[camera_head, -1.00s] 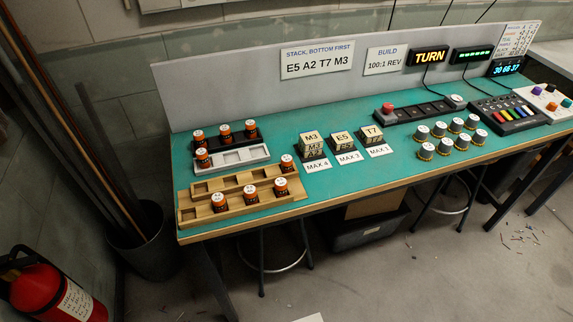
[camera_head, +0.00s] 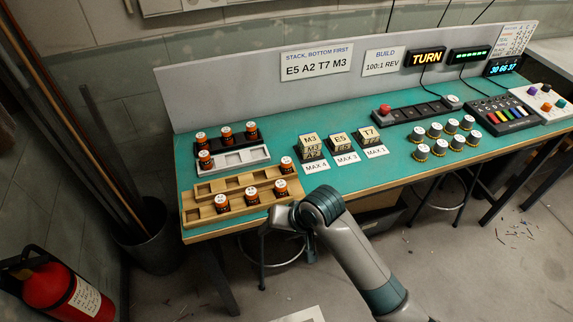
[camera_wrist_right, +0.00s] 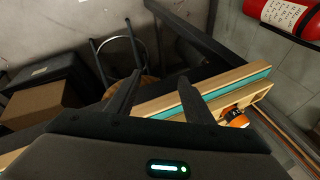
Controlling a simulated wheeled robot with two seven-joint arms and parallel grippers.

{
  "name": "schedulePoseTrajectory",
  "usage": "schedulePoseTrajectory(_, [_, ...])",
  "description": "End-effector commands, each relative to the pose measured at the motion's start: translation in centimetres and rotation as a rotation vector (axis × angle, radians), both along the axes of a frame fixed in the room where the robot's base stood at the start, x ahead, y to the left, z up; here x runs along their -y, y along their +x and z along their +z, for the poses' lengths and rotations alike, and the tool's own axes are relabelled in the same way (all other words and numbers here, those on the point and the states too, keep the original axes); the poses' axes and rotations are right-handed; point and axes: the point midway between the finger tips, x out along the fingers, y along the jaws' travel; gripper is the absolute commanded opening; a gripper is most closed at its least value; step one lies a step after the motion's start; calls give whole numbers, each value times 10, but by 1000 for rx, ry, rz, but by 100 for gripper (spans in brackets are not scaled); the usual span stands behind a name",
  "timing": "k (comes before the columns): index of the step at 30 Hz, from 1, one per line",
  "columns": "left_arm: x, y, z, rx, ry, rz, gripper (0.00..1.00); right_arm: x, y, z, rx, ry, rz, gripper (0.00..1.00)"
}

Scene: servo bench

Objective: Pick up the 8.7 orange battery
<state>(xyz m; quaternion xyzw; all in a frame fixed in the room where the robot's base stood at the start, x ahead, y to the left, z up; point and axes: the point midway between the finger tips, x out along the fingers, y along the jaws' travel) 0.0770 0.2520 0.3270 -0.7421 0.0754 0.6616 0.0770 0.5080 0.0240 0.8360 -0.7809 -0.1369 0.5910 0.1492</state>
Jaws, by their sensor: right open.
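Several orange batteries with white tops stand in trays at the bench's left end. Their labels are too small to read, so I cannot tell which is 8.7. The front wooden rack holds a left battery (camera_head: 222,203), a middle one (camera_head: 252,196) and a right one (camera_head: 281,189). One battery (camera_head: 287,165) stands at the right of the rear wooden row. My right gripper (camera_head: 274,225) is at the front edge, near the front rack's right end. In the wrist view it (camera_wrist_right: 156,92) is open and empty; an orange battery (camera_wrist_right: 235,117) shows right of the fingers. My left gripper is out of view.
A dark tray (camera_head: 240,141) holds three batteries, and a grey tray (camera_head: 246,156) holds one at its left. Stacked blocks (camera_head: 311,145) stand right of the trays. Grey knobs (camera_head: 435,131) stand farther right. The wooden bench edge (camera_wrist_right: 235,78) lies beyond my fingers.

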Motion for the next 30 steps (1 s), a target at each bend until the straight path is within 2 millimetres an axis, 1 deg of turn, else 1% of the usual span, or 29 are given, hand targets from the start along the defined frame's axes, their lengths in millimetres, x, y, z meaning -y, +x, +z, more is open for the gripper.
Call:
schedulePoseTrajectory(1, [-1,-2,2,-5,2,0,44,-2,-2,15,5,-1,8,47])
schedulePoseTrajectory(5, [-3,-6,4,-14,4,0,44,-7,-9,47,0,-12,25,47])
schedulePoseTrajectory(14, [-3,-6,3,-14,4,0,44,-23,7,71,-24,-38,11,47])
schedulePoseTrajectory(20, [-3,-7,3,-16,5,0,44,-33,23,94,-39,-75,-15,47])
schedulePoseTrajectory(23, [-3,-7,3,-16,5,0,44,-38,34,111,-44,-109,-40,47])
schedulePoseTrajectory(27, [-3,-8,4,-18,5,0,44,-39,53,139,-46,-177,-102,47])
schedulePoseTrajectory(30, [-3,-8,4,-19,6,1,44,-36,67,161,-41,-234,-163,47])
